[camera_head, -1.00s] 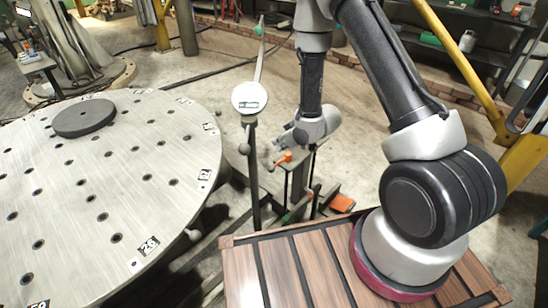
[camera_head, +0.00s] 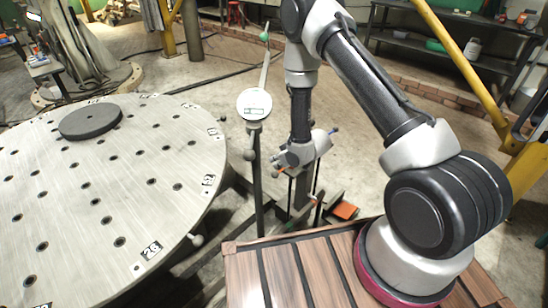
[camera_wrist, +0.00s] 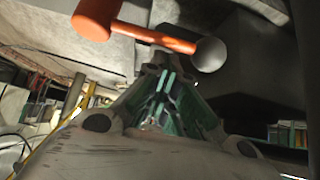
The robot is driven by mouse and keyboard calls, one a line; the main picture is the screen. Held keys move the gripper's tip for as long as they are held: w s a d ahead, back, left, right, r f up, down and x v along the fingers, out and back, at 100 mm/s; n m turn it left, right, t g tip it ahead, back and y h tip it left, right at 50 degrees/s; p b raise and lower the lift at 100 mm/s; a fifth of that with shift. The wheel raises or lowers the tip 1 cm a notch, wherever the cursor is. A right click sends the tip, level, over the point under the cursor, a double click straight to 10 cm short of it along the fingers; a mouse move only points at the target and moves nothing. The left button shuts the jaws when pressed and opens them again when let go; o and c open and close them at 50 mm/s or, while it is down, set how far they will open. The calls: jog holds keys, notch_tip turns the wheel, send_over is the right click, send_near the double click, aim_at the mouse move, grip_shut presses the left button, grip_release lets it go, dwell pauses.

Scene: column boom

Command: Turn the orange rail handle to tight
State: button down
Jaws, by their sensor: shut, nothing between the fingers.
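The orange rail handle (camera_wrist: 165,40) crosses the upper part of the wrist view, with a thick rounded orange end at left and a grey ball end (camera_wrist: 209,55) at right. My gripper (camera_wrist: 162,75) points up toward the handle's bar from below, fingers together with nothing between them. Whether the fingertips touch the bar cannot be told. In the head view my gripper (camera_head: 281,167) hangs beside the rail post, right of the white round dial (camera_head: 254,104). It hides most of the handle there.
A large round metal table (camera_head: 150,190) with many holes fills the left, with a dark disc (camera_head: 90,121) on it. A wood-slatted platform (camera_head: 315,270) lies in front. An orange block (camera_head: 344,210) sits low behind it. A yellow post stands at right.

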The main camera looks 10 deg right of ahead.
jog(key=shift+s+d, duration=0.25)
jog(key=shift+s, duration=0.1)
